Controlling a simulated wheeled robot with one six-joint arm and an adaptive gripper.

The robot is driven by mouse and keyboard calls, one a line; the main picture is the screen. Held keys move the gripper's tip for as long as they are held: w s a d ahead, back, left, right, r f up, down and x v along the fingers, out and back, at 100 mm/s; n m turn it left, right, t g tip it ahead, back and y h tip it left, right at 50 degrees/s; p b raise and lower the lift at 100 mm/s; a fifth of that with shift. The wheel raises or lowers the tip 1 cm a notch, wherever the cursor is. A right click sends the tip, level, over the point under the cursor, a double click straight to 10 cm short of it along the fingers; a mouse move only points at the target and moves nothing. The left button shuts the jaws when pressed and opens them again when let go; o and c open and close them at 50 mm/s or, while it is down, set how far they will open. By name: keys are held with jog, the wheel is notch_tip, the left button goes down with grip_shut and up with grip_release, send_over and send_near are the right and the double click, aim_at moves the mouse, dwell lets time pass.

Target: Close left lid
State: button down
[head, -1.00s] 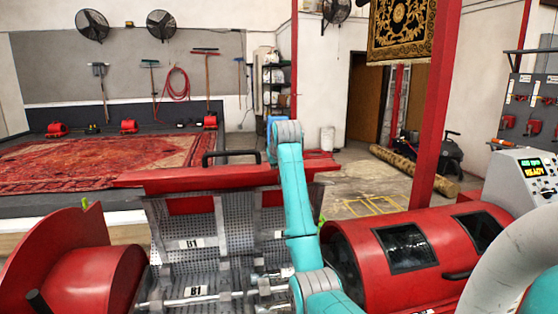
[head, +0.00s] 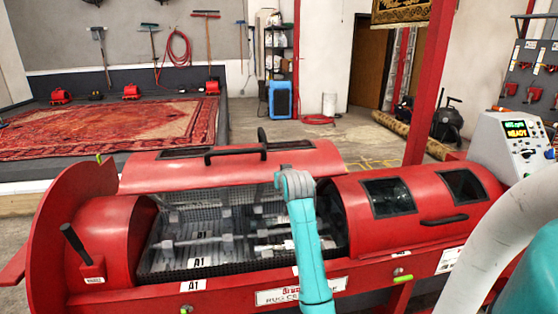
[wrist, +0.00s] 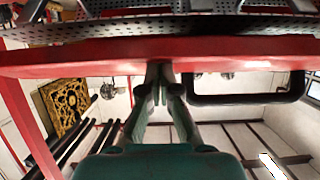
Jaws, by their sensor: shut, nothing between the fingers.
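The left lid (head: 225,174) is red with a black handle (head: 235,154). It stands partly open, tilted over the left opening of the red rug machine. A perforated metal drum and rods show below it. In the wrist view the lid's red edge (wrist: 90,60) crosses the picture, with the handle (wrist: 245,98) to the right of my gripper. My gripper (wrist: 162,72) is shut and empty, its tips at the lid's edge; contact is hard to tell. In the head view my teal arm rises in front of the lid, and I cannot make out the fingers.
The right lid (head: 415,202), red with two dark windows, is down beside the left opening. A control panel (head: 522,140) reads READY at the right. A red post (head: 431,85) stands behind the machine. A patterned rug (head: 110,128) lies at the back left.

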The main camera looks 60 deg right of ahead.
jog(key=shift+t+h, duration=0.3)
jog(key=shift+t, duration=0.2)
jog(key=s+a+f, duration=0.2)
jog(key=a+f, duration=0.1)
jog(key=f, duration=0.5)
jog(key=s+a+f, duration=0.3)
jog(key=f, duration=0.6)
jog(key=s+a+f, duration=0.3)
jog(key=f, duration=0.6)
jog(key=shift+a+f, duration=0.2)
jog(key=shift+f, duration=0.7)
